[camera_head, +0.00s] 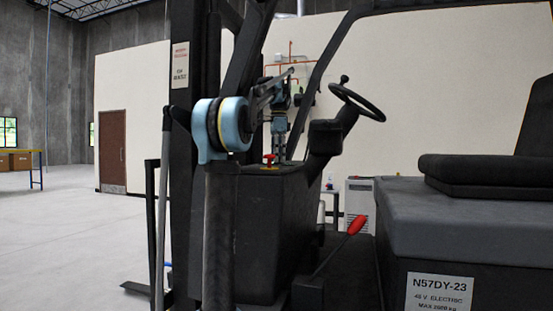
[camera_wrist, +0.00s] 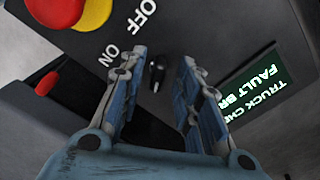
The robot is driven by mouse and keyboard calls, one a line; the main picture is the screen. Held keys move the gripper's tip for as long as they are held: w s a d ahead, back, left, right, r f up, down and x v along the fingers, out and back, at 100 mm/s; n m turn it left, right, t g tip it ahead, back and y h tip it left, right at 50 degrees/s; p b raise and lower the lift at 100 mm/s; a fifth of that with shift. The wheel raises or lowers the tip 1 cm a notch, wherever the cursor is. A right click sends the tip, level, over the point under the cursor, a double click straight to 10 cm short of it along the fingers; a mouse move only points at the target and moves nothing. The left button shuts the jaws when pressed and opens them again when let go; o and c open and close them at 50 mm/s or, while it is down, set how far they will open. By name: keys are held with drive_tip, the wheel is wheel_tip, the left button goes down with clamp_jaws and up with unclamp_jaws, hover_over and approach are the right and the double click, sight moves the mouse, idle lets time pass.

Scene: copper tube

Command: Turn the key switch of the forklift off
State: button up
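The key switch (camera_wrist: 155,75) shows in the wrist view as a small dark key on the dark console panel, beside the white ON and OFF lettering (camera_wrist: 130,30). My gripper (camera_wrist: 162,60) is open, with its blue-grey fingers on either side of the key. A gap shows between the key and each finger; the remaining depth to the panel cannot be told. In the head view my gripper (camera_head: 279,145) points down over the forklift's console (camera_head: 275,205). The key is too small or hidden to make out there.
A red stop button on a yellow base (camera_wrist: 95,12) stands close to the key. A lit display (camera_wrist: 262,82) with fault text lies right of the fingers.

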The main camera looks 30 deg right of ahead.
clamp_jaws()
drive_tip(key=shift+d, duration=0.15)
drive_tip(key=shift+n, duration=0.4)
drive_tip(key=n, duration=0.5)
drive_tip(key=shift+n, duration=0.3)
drive_tip(key=n, duration=0.5)
drive_tip(key=shift+n, duration=0.3)
